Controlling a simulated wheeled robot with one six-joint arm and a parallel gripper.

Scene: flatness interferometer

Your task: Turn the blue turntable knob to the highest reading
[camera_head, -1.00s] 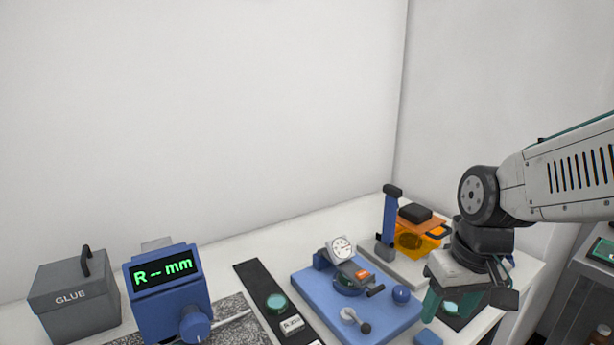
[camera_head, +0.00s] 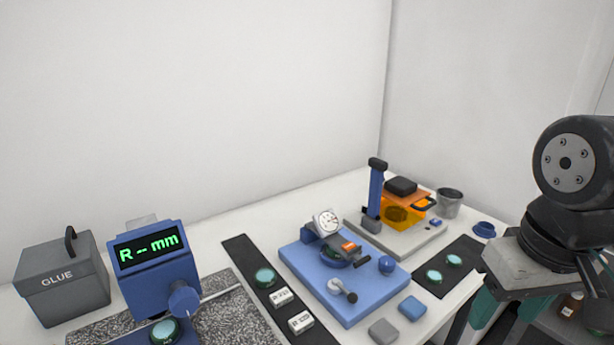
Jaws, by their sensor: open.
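A blue base plate (camera_head: 345,303) sits on the table right of centre. On it stand a round blue turntable (camera_head: 336,259) with an orange-marked dark piece on top, a white dial gauge (camera_head: 326,222) and a round blue knob (camera_head: 386,264) at the right side. The gauge needle is too small to read. My gripper (camera_head: 505,312) hangs at the lower right with its teal fingers apart and partly cut off by the frame. It is open, looks empty, and is well to the right of the knob, touching nothing I can see.
A blue display unit (camera_head: 158,275) reading "R -- mm" has its own blue knob (camera_head: 184,298). A grey GLUE box (camera_head: 62,284) stands far left. An orange-plated fixture (camera_head: 400,205) with a blue post stands behind.

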